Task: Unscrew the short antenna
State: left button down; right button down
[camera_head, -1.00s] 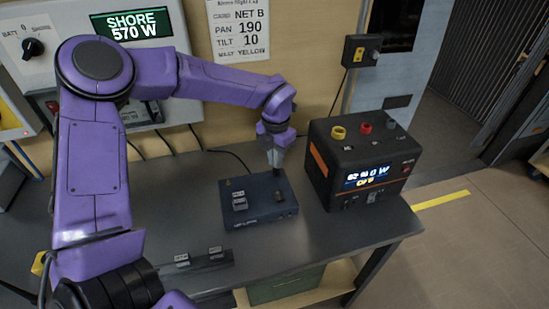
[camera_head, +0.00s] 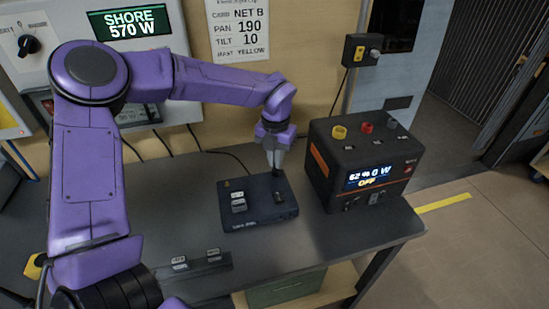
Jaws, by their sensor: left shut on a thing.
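A dark blue box (camera_head: 258,217) lies on the grey bench with small labelled parts on its top. My left gripper (camera_head: 276,167) points down over the box's back right corner. Its fingers are shut on the short antenna (camera_head: 278,174), a small dark stub mostly hidden by the fingers. The stub looks upright at the box's back edge; I cannot tell whether it still touches the box. A small brass-coloured connector (camera_head: 227,184) shows at the box's back left. My right gripper is not in view.
A black power unit (camera_head: 345,175) with a lit display and coloured knobs stands close to the box's right. A dark rail with labelled slots (camera_head: 195,264) lies at the front left of the bench (camera_head: 315,245). A wall panel (camera_head: 130,60) rises behind my left arm.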

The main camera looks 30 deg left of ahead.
pick_arm(q)
jog(key=shift+d+n+b, duration=0.1)
jog(key=shift+n+b, duration=0.85)
jog(key=shift+n, duration=0.65)
jog(key=c, duration=1.3)
grip_release()
jog(key=shift+w+d, duration=0.1)
jog(key=shift+w, duration=0.1)
jog(key=shift+s+r+p, duration=0.1)
jog(key=shift+s+p, duration=0.05)
jog(key=shift+p, duration=0.2)
jog(key=shift+m+p, duration=1.6)
jog(key=shift+m, duration=0.1)
